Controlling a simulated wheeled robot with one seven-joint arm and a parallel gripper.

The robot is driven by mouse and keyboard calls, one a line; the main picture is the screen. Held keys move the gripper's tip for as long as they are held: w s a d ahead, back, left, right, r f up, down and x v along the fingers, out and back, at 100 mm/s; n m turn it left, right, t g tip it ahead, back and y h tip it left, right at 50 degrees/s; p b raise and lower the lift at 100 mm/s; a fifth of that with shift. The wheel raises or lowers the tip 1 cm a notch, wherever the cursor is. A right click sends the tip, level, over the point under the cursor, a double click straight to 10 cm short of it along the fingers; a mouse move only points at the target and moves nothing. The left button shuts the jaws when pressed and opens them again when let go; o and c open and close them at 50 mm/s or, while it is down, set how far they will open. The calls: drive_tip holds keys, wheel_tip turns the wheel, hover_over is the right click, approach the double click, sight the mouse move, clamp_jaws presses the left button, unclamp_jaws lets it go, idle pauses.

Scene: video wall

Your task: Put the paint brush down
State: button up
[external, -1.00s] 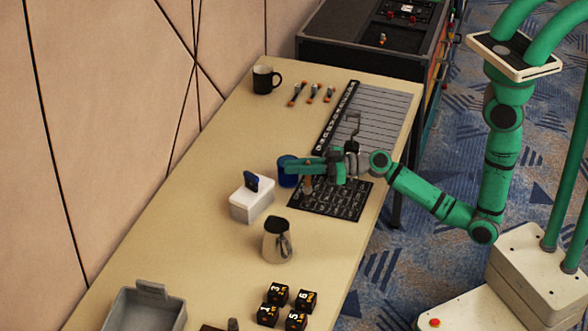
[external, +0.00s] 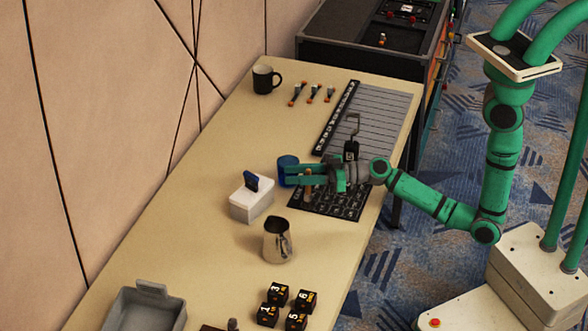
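A brush-like tool with a brown wooden handle (external: 307,188), probably the paint brush, shows at my gripper's fingers, above or on the black mat with pale markings (external: 338,203). Its bristle end is not clear. My gripper (external: 291,175) is low over the table, pointing left. Its two green fingers show apart with a gap between them. The handle overlaps the fingers in this view, and I cannot tell whether they touch it. A blue cup (external: 287,162) stands just behind the fingertips.
A white box with a blue item on top (external: 250,205) and a metal pitcher (external: 277,246) stand nearby. A wire-framed tool with a black grip (external: 351,150) is close behind my wrist. Black number cubes (external: 296,320) and a grey bin (external: 142,310) are at the front. The left middle table is clear.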

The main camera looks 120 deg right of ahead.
drive_tip(key=v, duration=1.2)
drive_tip(key=shift+g+y, duration=0.4)
drive_tip(key=shift+g, duration=0.4)
drive_tip(key=a+f, duration=0.1)
drive_tip(key=a, duration=0.1)
drive_tip(key=a+f, duration=0.2)
drive_tip(key=a, duration=0.1)
drive_tip(key=a+f, duration=0.2)
drive_tip(key=a, duration=0.1)
drive_tip(key=shift+s+f, duration=0.25)
drive_tip(key=shift+s, duration=0.15)
drive_tip(key=s+a+f+g+y, duration=0.1)
drive_tip(key=s+a+f, duration=0.25)
drive_tip(key=a, duration=0.55)
drive_tip(key=s+a+r+n+y, duration=0.1)
drive_tip(key=s+a+r, duration=0.1)
drive_tip(key=a, duration=0.3)
drive_tip(key=s+a+r+n+t+y, duration=0.1)
drive_tip(key=s+a+r+n+y, duration=0.1)
drive_tip(key=s+a, duration=0.3)
drive_tip(key=s+a+r+n+y, duration=0.1)
drive_tip(key=s+a+r+y, duration=0.1)
drive_tip(key=s+a+r, duration=0.2)
drive_tip(key=a, duration=0.3)
drive_tip(key=shift+s+n, duration=0.2)
drive_tip(key=shift+n, duration=0.1)
